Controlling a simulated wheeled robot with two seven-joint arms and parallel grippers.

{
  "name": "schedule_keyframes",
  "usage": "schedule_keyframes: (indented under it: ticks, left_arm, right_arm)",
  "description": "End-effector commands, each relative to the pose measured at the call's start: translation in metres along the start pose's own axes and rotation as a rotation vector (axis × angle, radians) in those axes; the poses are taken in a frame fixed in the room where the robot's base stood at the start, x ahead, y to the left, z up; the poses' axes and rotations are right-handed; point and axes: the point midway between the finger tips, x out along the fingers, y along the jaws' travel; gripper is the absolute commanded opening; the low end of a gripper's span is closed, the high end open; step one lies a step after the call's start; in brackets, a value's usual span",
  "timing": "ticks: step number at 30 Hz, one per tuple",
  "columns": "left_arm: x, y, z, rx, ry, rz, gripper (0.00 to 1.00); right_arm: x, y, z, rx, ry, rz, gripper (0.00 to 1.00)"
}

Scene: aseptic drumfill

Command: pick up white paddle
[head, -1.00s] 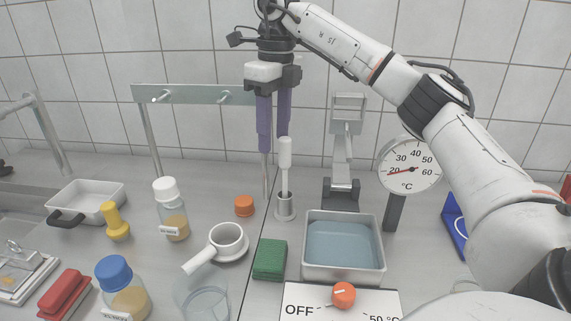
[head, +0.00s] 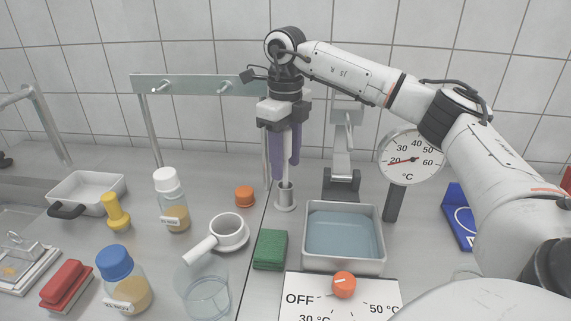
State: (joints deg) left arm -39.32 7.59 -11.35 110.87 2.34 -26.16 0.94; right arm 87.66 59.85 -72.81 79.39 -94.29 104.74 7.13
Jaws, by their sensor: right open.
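My left gripper is out of view.
A water basin (head: 305,262) and a control panel with an orange knob (head: 344,285) lie in front. A thermometer dial (head: 411,158) stands to the right. An orange cap (head: 245,196), a white-capped bottle (head: 171,200) and a green sponge (head: 271,250) are nearby.

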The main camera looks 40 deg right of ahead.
Motion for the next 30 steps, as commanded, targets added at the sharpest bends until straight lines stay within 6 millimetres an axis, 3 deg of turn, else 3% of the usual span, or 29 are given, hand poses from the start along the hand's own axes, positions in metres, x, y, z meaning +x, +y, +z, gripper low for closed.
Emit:
schedule_keyframes:
  ticks: [3, 10, 18, 30]
  left_arm:
    - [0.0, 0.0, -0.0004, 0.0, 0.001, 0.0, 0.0]
    - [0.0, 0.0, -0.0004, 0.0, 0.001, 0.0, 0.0]
    - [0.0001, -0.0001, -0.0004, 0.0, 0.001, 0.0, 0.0]
    - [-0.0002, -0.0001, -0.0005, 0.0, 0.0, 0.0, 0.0]
  right_arm:
    - [0.0097, 0.0003, -0.0002, -0.001, 0.001, 0.0, 0.43]
    - [0.0108, 0.0003, 0.0001, -0.001, -0.001, 0.0, 0.43]
    - [0.0105, 0.0002, 0.0002, -0.001, -0.001, 0.0, 0.0]
    - [0.0025, 0.0001, 0.001, -0.001, -0.003, 0.0, 0.0]
